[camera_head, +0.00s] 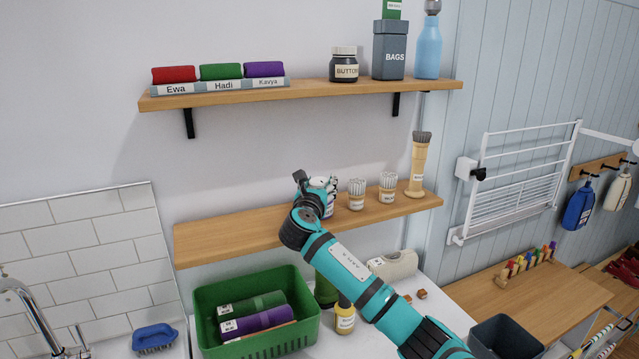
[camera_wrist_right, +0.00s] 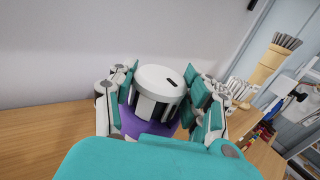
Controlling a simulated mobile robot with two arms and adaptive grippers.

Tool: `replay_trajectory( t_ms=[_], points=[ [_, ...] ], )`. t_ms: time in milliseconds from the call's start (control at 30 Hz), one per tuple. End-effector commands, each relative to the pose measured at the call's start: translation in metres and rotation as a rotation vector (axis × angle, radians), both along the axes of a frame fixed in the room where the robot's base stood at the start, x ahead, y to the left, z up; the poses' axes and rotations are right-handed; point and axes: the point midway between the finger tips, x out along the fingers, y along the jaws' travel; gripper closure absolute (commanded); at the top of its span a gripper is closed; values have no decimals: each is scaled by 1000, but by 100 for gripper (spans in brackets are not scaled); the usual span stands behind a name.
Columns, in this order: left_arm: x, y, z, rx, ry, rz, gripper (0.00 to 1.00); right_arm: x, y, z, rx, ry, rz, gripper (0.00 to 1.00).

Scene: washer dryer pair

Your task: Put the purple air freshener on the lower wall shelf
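My right gripper (camera_head: 318,190) is over the lower wall shelf (camera_head: 225,236). In the right wrist view its teal finger pads (camera_wrist_right: 163,95) lie close against both sides of the air freshener, which has a white cap (camera_wrist_right: 158,80) and a purple body (camera_wrist_right: 138,124). The gripper looks shut on it. In the head view the air freshener (camera_head: 328,208) is mostly hidden by the gripper. It looks upright, at the shelf's surface; whether its base touches the wood is hidden. My left gripper is not in view.
The upper shelf (camera_head: 300,92) hangs above. A green basket (camera_head: 255,335) and yellow bottle (camera_head: 345,318) stand below.

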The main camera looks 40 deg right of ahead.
Motion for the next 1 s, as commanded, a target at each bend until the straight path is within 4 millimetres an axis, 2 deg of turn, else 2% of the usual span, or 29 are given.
replay_trajectory(
  t_ms=[33,133,167,533,667,1000],
  points=[
    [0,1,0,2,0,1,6,0,0,0,0,1,-1,43],
    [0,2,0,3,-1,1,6,0,0,0,0,1,-1,30],
    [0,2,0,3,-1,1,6,0,0,0,0,1,-1,28],
    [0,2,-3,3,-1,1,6,-3,3,2,-1,1,1,28],
    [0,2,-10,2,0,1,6,-16,18,0,-1,-1,3,28],
    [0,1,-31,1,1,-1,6,-64,70,0,1,-1,3,28]
  ],
)
